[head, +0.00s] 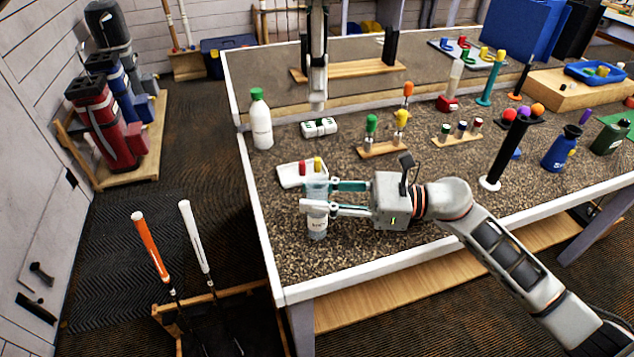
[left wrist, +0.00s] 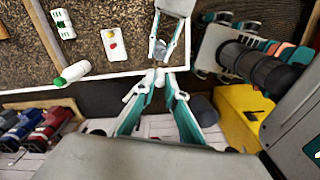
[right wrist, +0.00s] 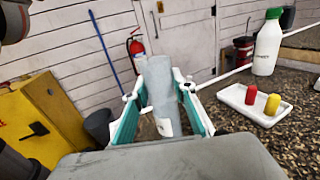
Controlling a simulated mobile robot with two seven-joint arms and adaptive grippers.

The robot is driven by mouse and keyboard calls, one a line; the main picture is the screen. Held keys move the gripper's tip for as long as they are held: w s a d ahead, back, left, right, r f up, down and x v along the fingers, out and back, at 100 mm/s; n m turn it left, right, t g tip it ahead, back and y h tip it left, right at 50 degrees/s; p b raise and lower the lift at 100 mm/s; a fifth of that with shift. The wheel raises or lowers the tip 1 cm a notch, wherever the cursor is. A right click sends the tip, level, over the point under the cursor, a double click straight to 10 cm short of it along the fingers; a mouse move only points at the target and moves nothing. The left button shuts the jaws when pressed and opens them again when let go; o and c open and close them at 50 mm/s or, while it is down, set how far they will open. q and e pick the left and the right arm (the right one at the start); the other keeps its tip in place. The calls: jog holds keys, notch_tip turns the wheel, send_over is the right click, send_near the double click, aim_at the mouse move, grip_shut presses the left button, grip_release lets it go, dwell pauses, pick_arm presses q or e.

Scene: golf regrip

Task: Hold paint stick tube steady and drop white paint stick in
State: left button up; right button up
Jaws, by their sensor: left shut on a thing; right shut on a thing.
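The paint stick tube (head: 317,222) is a clear, pale cylinder standing upright over the near left part of the table. My right gripper (head: 318,196) is shut around it from the right; the tube also stands between its fingers in the right wrist view (right wrist: 158,88). My left gripper (head: 317,103) is higher, above and behind the tube in the head view, pointing down. In the left wrist view its fingertips (left wrist: 157,78) are closed together on a small white piece, the white paint stick, mostly hidden by the fingers. The tube (left wrist: 160,50) shows just beyond them, apart.
A white tray (right wrist: 234,97) with a red stick (right wrist: 251,94) and a yellow stick (right wrist: 272,104) lies behind the tube. A white bottle (head: 261,125) with a green cap stands back left. Wooden holders (head: 383,150) and a black stand (head: 503,155) are to the right.

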aim_at(317, 109)
pick_arm(q)
notch_tip(317, 109, down, 10)
dwell(0.5)
jog(key=shift+f, duration=2.8)
jog(key=o, duration=0.8)
notch_tip(317, 109, up, 12)
jog(key=shift+r, duration=0.1)
